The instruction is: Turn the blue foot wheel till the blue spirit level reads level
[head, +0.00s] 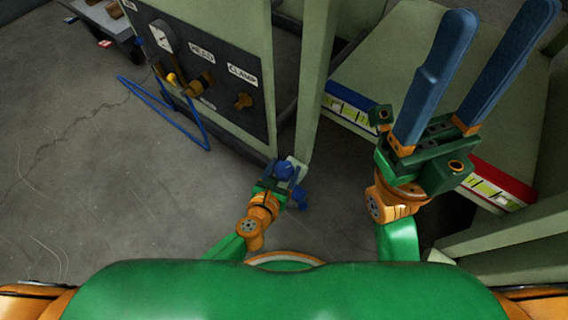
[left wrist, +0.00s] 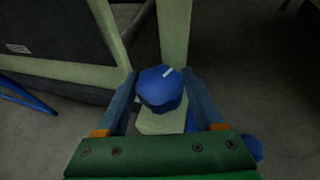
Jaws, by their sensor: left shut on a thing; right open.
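The blue foot wheel (left wrist: 158,92) sits at the bottom of a pale green leg, with a short white mark on its top. It also shows small in the head view (head: 284,169). My left gripper (head: 284,174) has its two fingers on either side of the wheel, shut on it; the left wrist view shows the same grip. The blue spirit level (head: 350,110) is a blue-edged strip with a yellow-green vial along the bench's left edge. Its bubble is too small to read. My right gripper (head: 480,75) is open and empty, raised over the bench.
A red spirit level (head: 500,185) lies along the bench's near right edge. Another blue part (left wrist: 252,147) shows low right.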

